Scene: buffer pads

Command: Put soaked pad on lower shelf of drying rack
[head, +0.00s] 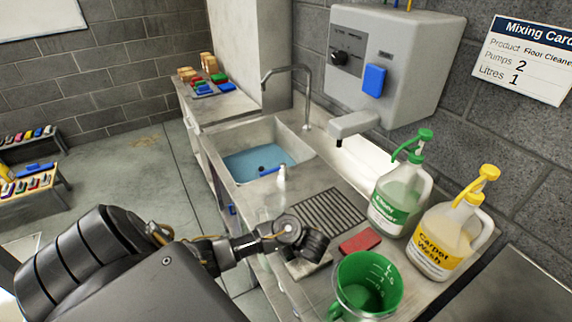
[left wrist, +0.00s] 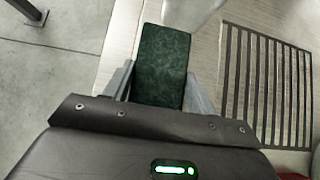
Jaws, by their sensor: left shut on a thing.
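A dark green, mottled pad (left wrist: 162,62) sits between the two fingers of my left gripper in the left wrist view. My left gripper (head: 308,262) is shut on it, over the metal counter beside the slatted drain. In the head view the pad is hidden behind the gripper. My right gripper is not in view.
A sink (head: 262,160) with blue liquid lies behind the gripper. A spray bottle (head: 281,182), a red pad (head: 360,242), a green jug (head: 367,288), a green-labelled bottle (head: 398,200) and a yellow-topped bottle (head: 446,235) crowd the counter.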

